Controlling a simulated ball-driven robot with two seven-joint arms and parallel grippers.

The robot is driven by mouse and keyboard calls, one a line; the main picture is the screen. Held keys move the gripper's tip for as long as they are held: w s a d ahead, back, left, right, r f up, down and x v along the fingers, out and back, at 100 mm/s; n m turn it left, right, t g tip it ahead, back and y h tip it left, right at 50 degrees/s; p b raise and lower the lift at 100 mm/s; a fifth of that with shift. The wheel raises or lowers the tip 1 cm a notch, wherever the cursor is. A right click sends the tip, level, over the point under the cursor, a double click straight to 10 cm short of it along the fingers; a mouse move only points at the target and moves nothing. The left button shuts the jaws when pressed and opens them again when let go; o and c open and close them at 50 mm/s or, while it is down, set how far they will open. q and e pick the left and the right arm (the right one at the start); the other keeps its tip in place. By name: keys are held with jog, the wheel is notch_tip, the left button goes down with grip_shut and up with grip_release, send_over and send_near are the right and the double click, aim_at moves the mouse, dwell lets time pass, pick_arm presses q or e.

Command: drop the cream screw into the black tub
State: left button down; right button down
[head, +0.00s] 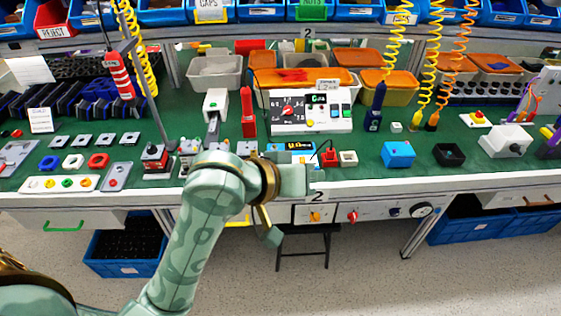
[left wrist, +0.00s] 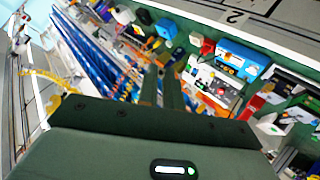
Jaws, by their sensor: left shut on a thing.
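My left gripper (head: 308,180) is over the front edge of the green bench, with its fingers pointing right. It also shows in the left wrist view (left wrist: 164,85), where its two narrow fingers are close together. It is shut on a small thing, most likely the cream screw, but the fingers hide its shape. The black tub (head: 449,154) is a small open box on the bench, well to the right of my left gripper and right of a blue box (head: 398,154). My right gripper is not in view.
A red block (head: 329,157) and a small white tub (head: 348,158) stand just behind my left gripper. The control panel (head: 312,112) with a red knob is farther back. Coiled hoses hang with a blue tool (head: 374,108) behind the blue box. A white box (head: 505,141) is right of the tub.

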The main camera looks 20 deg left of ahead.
pick_arm(q)
jog(key=d+r+m+g+h, duration=0.1)
jog(key=d+m+g+h, duration=0.5)
jog(key=m+g, duration=0.3)
jog(key=shift+s+d+m+g, duration=0.4)
jog(key=shift+s+m, duration=0.05)
jog(key=shift+m, duration=0.75)
